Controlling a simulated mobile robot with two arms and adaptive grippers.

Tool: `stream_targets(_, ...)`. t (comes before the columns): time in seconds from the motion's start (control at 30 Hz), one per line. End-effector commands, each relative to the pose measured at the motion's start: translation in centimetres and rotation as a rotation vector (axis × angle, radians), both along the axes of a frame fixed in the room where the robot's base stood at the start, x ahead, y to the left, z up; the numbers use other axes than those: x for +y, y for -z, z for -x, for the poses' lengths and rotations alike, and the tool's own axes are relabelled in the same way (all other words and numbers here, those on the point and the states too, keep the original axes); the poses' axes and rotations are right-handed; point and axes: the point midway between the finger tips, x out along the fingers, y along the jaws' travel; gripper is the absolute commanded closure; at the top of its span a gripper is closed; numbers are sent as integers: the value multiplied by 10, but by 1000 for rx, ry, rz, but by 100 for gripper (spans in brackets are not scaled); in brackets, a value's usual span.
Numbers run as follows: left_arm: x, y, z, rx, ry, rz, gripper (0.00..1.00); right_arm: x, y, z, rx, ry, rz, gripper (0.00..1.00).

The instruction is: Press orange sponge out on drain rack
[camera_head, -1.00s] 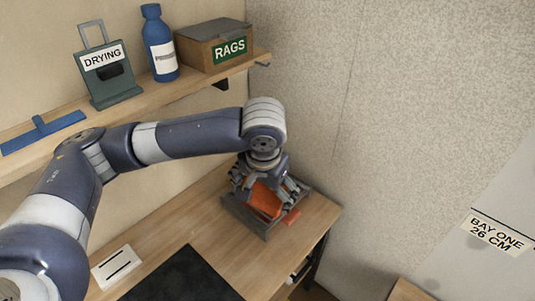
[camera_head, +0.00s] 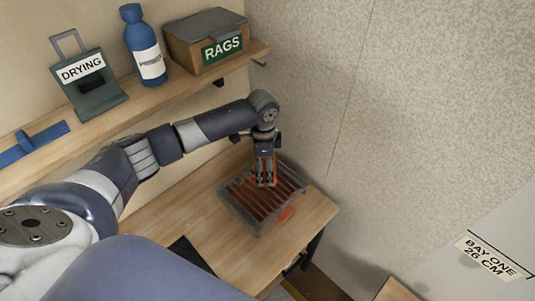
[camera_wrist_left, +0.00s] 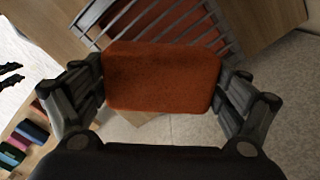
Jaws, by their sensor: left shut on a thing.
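The orange sponge (camera_wrist_left: 160,76) is a rounded block that fills the space between my left gripper's fingers in the left wrist view. My left gripper (camera_head: 266,180) is shut on it, one finger at each end, and points down over the drain rack (camera_head: 238,207). In the head view the sponge shows only as a thin orange edge at the fingers. The rack is a grey slatted frame with red-orange showing between its slats; it also shows behind the sponge in the left wrist view (camera_wrist_left: 92,14). I cannot tell whether the sponge touches the slats. My right gripper is not in view.
A small orange tab (camera_head: 286,214) sticks out at the rack's front right. The rack stands on a wooden bench (camera_head: 300,222) near the wall. A shelf above holds a blue bottle (camera_head: 145,48), a rags box (camera_head: 206,42), a drying stand (camera_head: 88,82) and a blue squeegee (camera_head: 34,142).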

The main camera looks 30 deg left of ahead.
Motion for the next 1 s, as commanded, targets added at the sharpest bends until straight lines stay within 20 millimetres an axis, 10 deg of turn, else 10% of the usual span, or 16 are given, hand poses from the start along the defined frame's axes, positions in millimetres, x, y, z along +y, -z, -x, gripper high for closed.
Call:
stream_targets(0.53,8,36,2,11,62,-8,34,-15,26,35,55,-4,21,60)
stream_targets(1.0,8,80,3,10,62,-8,34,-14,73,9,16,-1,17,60)
